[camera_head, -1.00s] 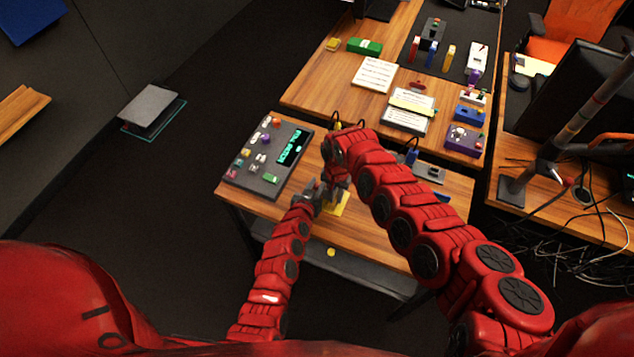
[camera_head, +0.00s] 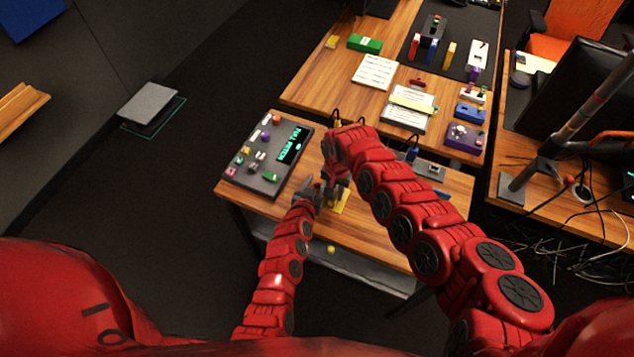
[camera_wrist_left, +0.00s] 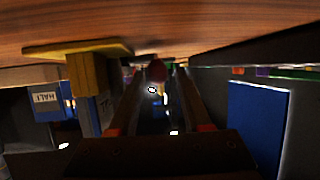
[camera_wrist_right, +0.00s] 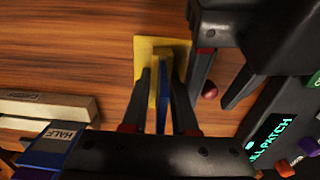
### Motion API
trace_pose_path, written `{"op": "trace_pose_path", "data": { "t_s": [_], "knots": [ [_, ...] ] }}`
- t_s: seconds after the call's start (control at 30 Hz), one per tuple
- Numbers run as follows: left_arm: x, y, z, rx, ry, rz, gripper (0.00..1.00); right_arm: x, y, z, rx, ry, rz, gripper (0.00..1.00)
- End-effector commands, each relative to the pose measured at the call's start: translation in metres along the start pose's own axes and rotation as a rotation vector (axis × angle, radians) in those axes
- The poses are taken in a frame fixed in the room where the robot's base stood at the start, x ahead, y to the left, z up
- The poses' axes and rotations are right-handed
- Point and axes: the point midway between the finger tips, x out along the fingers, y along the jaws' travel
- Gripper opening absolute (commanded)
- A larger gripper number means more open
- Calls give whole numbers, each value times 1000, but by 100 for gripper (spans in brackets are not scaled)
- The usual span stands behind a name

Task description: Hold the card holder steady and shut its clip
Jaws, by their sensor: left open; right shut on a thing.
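The card holder has a yellow base (camera_head: 341,202) on the small wooden table, beside the dark panel. In the right wrist view its base (camera_wrist_right: 149,50) carries an upright yellow part with a blue piece (camera_wrist_right: 163,97) against it. My right gripper (camera_wrist_right: 163,80) is shut on this upright part. My left gripper (camera_head: 314,190) is open beside the holder, low over the table. A dark red ball (camera_wrist_right: 209,90) lies between its fingers in the right wrist view. The ball (camera_wrist_left: 157,70) also shows beyond the left fingertips. I cannot make out the clip.
The dark panel (camera_head: 246,180) with coloured knobs and a lit green display stands left of the holder. A blue block labelled HALF (camera_wrist_right: 55,143) and a pale bar (camera_wrist_right: 40,106) are close to the right gripper. A larger table behind holds papers and devices.

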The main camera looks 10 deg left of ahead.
Motion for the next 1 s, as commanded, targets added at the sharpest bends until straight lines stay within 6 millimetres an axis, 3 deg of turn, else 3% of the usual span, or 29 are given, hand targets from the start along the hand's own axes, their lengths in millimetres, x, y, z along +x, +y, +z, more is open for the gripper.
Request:
{"op": "trace_pose_path", "data": {
  "t_s": [0.6,1.0],
  "knots": [
    [-71,1,3,-1,-5,2,56,0,-1,1,-1,-1,-2,0],
    [-78,0,2,0,-4,1,56,0,-1,1,-1,-1,-1,0]
  ]
}}
